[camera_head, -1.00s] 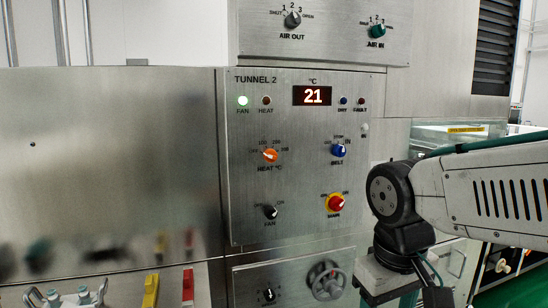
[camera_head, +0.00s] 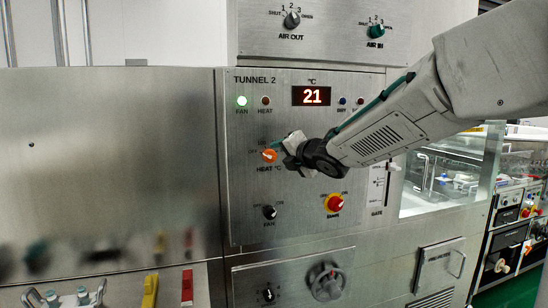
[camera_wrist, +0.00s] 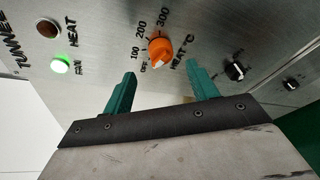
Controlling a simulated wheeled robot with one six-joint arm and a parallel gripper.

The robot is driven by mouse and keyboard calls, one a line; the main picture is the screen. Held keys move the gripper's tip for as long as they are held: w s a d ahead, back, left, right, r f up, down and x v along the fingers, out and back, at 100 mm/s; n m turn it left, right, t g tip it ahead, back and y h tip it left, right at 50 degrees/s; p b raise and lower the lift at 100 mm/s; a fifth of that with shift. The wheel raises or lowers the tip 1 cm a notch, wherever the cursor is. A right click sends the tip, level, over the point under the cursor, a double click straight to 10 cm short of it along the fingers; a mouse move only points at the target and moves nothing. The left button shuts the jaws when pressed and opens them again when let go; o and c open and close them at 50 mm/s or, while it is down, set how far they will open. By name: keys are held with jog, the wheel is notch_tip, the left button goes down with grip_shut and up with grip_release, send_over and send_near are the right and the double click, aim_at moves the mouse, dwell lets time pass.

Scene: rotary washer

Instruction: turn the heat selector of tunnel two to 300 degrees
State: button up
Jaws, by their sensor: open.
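The orange heat selector (camera_head: 269,155) sits on the steel Tunnel 2 panel (camera_head: 245,185). In the wrist view the selector (camera_wrist: 160,50) shows ahead of my gripper, with OFF, 100, 200 and 300 marked around it. Its pale pointer mark seems to face OFF. My gripper (camera_wrist: 162,80) is open, with its green fingers spread to either side of the selector's line and nothing between them. In the head view my gripper (camera_head: 284,143) is just right of the selector. The fingers look short of the selector; I see no contact. My gripper covers the belt knob in the head view.
The red temperature display (camera_head: 311,96) reads 21. The green fan lamp (camera_head: 242,101) is lit; the heat lamp (camera_head: 265,101) looks unlit. The black fan knob (camera_head: 270,212) and red-and-yellow switch (camera_head: 335,203) stick out below. A handwheel (camera_head: 326,281) is lower down.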

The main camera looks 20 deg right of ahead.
aim_at(273, 156)
jog(key=x, duration=0.6)
jog(key=shift+w+f, duration=0.15)
jog(key=shift+w, duration=0.1)
jog(key=c, duration=1)
